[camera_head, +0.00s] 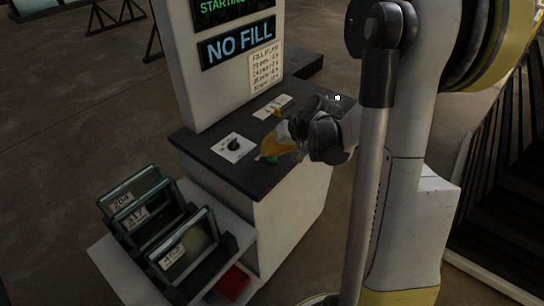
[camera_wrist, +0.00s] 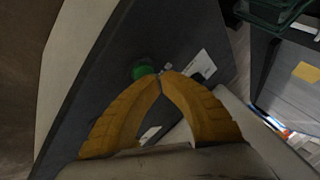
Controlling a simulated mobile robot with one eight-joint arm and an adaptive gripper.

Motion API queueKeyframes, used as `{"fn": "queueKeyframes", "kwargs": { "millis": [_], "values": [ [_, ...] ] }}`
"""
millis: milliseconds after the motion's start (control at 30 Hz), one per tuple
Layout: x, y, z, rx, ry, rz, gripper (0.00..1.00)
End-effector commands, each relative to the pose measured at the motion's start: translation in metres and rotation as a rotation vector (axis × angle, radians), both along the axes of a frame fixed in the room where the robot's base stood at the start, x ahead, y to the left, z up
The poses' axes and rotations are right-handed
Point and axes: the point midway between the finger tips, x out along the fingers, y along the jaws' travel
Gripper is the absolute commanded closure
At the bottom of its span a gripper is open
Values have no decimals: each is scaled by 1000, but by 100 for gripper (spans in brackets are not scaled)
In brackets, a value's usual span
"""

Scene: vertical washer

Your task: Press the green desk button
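The green desk button (camera_wrist: 143,70) shows in the wrist view on the dark desk top, just beyond and slightly left of my fingertips. In the head view the button (camera_head: 271,160) is a small green patch, partly hidden behind my gripper (camera_head: 262,156). My gripper has yellow fingers, and in the wrist view the fingertips (camera_wrist: 160,78) meet at their ends, with nothing seen between them. The fingers are close to the button; I cannot tell whether they touch it. The dark desk top (camera_head: 208,148) sits on a white cabinet.
A black knob on a white plate (camera_head: 234,147) stands left of the button. A yellow switch (camera_head: 277,111) is behind it. An upright panel with a "NO FILL" display (camera_head: 238,43) rises at the back. Framed racks (camera_head: 150,219) with number labels stand at front left.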

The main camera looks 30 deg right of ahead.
Motion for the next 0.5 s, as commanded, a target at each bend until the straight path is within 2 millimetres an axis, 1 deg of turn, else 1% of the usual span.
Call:
{"fn": "queueKeyframes", "kwargs": {
  "millis": [33,167,500],
  "values": [
    [0,0,5,0,0,0,100],
    [0,0,11,0,0,0,100],
    [0,0,11,0,0,0,100]
  ]
}}
